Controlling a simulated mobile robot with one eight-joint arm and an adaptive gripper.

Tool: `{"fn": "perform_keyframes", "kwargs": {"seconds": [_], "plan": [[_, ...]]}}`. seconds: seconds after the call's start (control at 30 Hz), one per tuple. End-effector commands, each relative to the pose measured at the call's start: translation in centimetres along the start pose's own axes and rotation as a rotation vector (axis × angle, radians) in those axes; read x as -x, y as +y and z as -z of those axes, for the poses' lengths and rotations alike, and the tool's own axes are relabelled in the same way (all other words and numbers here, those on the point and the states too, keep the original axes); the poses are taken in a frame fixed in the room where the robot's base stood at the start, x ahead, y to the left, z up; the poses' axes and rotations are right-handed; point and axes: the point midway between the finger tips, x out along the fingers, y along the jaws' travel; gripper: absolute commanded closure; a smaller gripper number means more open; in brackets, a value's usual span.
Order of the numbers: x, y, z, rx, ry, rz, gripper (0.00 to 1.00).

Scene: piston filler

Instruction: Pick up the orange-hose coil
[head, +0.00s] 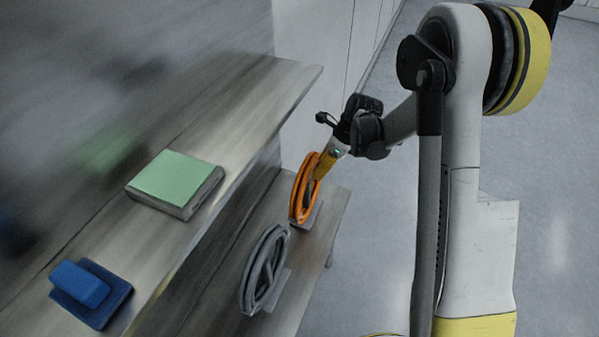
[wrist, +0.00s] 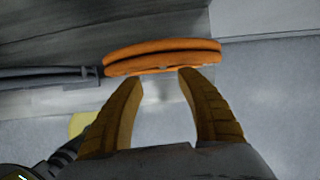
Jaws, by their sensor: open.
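The orange-hose coil (head: 298,198) stands upright in a grey holder on the lower shelf, near its right end, in the head view. In the wrist view the orange coil (wrist: 162,55) lies across the top, seen edge-on, just ahead of the fingertips. My gripper (head: 319,172) is at the coil's upper right side in the head view. In the wrist view my gripper (wrist: 158,76) is open, with its two yellow fingers spread and their tips close to the coil's near edge. I cannot tell whether the tips touch it. Nothing shows between the fingers.
A grey hose coil (head: 263,268) stands on the lower shelf, left of the orange one; its edge (wrist: 50,74) shows in the wrist view. The upper shelf (head: 262,88) overhangs, holding a green-topped block (head: 175,178) and a blue block (head: 80,286). Open floor lies to the right.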

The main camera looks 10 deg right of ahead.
Motion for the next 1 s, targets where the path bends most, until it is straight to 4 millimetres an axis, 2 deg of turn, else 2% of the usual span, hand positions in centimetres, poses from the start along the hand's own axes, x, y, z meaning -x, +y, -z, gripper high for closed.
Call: {"fn": "perform_keyframes", "kwargs": {"seconds": [0.2, 0.43, 0.67, 0.9, 1.0], "plan": [[-2.0, -0.3, 0.5, -0.068, -0.006, -0.015, 0.55], [-5.7, -0.2, 0.5, -0.065, -0.005, -0.014, 0.55], [-7.6, -0.2, 0.4, -0.065, -0.005, -0.014, 0.55], [-11.5, -0.2, 0.4, -0.064, -0.004, -0.014, 0.55], [-12.2, -0.2, 0.4, -0.065, -0.004, -0.013, 0.55]]}}
